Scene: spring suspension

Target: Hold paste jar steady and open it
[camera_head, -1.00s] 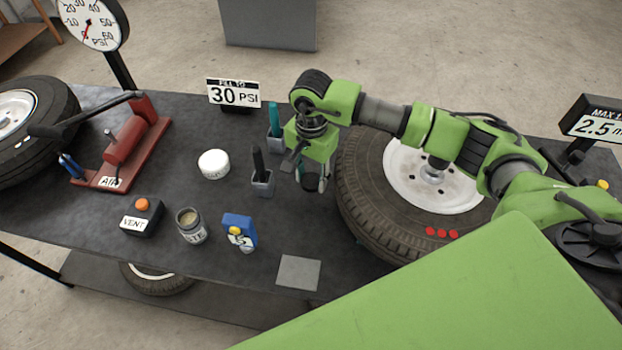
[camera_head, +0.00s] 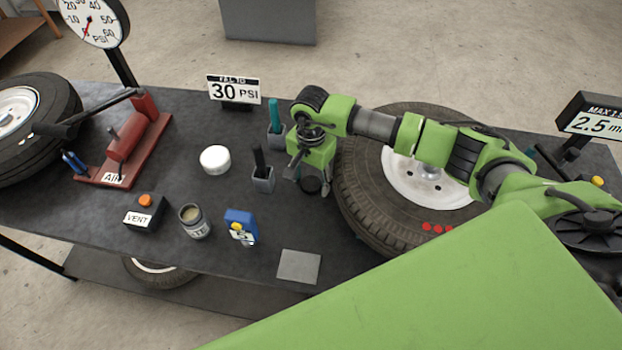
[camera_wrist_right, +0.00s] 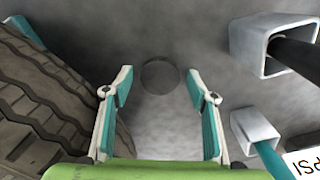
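The paste jar (camera_head: 194,222) stands upright near the front left of the bench. Its top is uncovered and pale paste shows inside. A dark round disc (camera_head: 311,185), which looks like a lid, lies flat on the bench beside the wheel. It also shows in the right wrist view (camera_wrist_right: 160,77). My right gripper (camera_head: 310,174) points down above the disc. In the wrist view its two fingers are spread with bare bench and the disc visible beyond them. My left gripper is in neither view now.
A large tyre (camera_head: 360,190) stands close right of my right gripper. Two small holders (camera_head: 263,183) with upright tools are left of it. A white round tin (camera_head: 215,160), a blue container (camera_head: 240,226) and a VENT box (camera_head: 144,215) surround the jar. A grey square (camera_head: 299,266) is clear.

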